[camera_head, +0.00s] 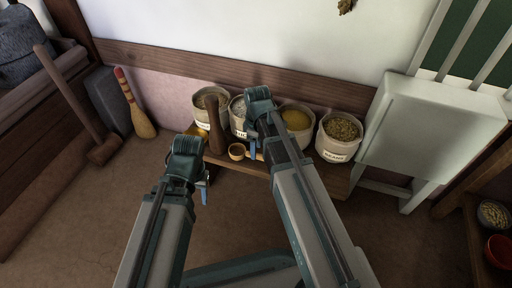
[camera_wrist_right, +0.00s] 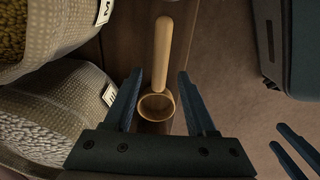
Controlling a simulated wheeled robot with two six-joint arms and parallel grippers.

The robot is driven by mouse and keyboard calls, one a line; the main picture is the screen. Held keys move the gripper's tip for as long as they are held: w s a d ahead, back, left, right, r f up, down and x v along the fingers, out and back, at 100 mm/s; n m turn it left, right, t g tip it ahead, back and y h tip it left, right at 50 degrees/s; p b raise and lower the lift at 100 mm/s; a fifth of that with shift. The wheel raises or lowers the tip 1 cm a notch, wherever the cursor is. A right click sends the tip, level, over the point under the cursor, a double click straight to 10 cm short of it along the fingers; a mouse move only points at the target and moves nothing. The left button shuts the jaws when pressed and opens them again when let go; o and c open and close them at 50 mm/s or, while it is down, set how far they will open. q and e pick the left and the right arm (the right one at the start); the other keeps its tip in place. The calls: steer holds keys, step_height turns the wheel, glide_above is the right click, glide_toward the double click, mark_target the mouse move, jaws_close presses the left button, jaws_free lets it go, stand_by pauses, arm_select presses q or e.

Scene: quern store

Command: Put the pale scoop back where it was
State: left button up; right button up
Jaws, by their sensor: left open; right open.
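The pale wooden scoop (camera_head: 237,151) lies on the wooden bench (camera_head: 335,184) in front of the sacks. In the right wrist view the scoop (camera_wrist_right: 161,60) shows whole, its handle pointing up the picture and its round cup toward my gripper. My right gripper (camera_wrist_right: 160,100) is open and empty, with the cup showing between its fingers; I cannot tell how far above it they are. In the head view my right gripper (camera_head: 254,148) is over the bench, beside the cup. My left gripper (camera_head: 204,188) is open and empty, in front of the bench.
A dark wooden pestle (camera_head: 216,128) stands left of the scoop. A pale chest (camera_head: 425,120) stands at right. A mallet (camera_head: 101,151) and a brush (camera_head: 142,122) lean at left. The floor in front is clear.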

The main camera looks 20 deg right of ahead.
step_height(320, 180, up, 10)
steer(key=p, duration=0.9)
steer(key=s+a+m+h, duration=0.1)
steer(key=s+a+m, duration=0.6)
steer(key=s+a, duration=0.3)
steer(key=s, duration=0.4)
steer(key=shift+a+f+h+b, duration=0.2)
steer(key=shift+a+h+b, duration=0.05)
steer(key=shift+h+b, duration=0.05)
steer(key=shift+s, duration=0.1)
step_height(320, 180, up, 41)
steer(key=p, duration=4.1)
steer(key=shift+a, duration=0.15)
